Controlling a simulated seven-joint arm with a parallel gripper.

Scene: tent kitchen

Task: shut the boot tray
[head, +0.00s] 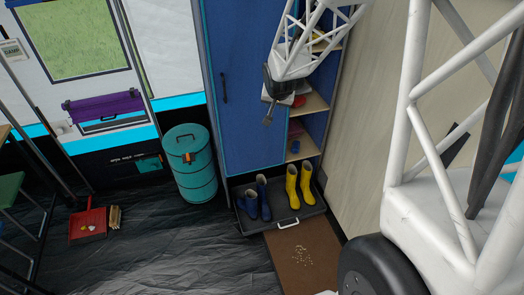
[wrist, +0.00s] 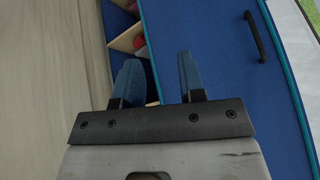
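The boot tray (head: 262,227) is a dark, shallow drawer standing pulled out at the foot of the blue cabinet (head: 240,90). A pale bar handle (head: 288,224) is on its front. Blue boots (head: 263,198) and yellow boots (head: 299,186) stand upright in it. My gripper (head: 268,120) is high above the tray, in front of the cabinet, touching nothing that I can see. In the wrist view my gripper (wrist: 160,70) has its two blue fingers apart with nothing between them. The tray is not in the wrist view.
The cabinet door (wrist: 215,60) has a black handle (wrist: 255,37); open shelves (head: 309,103) are beside it. A brown mat (head: 285,262) lies before the tray. A teal bin (head: 190,175) stands left of the cabinet; a red dustpan (head: 87,223) lies farther left. Dark floor between is clear.

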